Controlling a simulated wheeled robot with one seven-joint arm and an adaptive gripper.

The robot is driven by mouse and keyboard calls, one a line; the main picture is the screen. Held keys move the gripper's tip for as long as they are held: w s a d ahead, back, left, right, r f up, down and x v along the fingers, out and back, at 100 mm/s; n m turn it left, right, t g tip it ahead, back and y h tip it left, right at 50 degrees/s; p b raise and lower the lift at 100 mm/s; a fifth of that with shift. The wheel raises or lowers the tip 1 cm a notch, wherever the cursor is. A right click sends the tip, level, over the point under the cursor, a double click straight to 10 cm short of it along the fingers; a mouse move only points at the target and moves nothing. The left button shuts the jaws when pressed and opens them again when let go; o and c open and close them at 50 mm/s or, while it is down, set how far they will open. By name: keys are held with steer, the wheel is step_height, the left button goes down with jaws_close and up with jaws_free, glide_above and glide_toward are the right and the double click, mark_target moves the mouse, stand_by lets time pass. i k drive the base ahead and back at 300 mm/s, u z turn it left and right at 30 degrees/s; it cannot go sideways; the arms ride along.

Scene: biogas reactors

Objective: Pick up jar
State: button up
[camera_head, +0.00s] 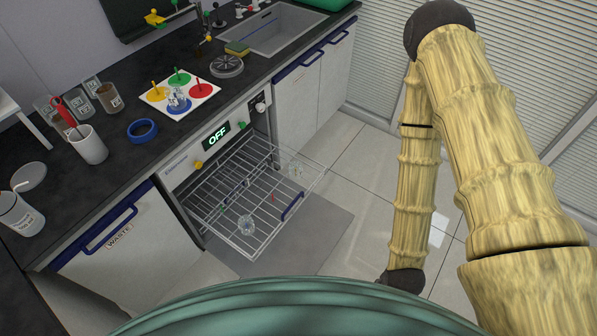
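Several small square labelled jars stand on the dark counter at the left; one with brown contents (110,98) is at the right of the group. A white labelled jar or beaker (20,216) stands at the counter's left edge, beside a round pale lid or dish (29,177). My arm rises on the right and bends down to a dark joint near the bottom. My gripper is not in view.
The pulled-out rack juts over the floor from an appliance reading OFF (216,137). A white cup with red-handled tools (88,145), a blue ring (142,130) and a coloured-circle board (180,92) occupy the counter. A sink (285,28) is behind. Tiled floor lies clear beyond the rack.

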mark_target(296, 167)
steer(key=z, duration=1.4)
steer(key=i, duration=1.2)
steer(key=u, duration=2.95)
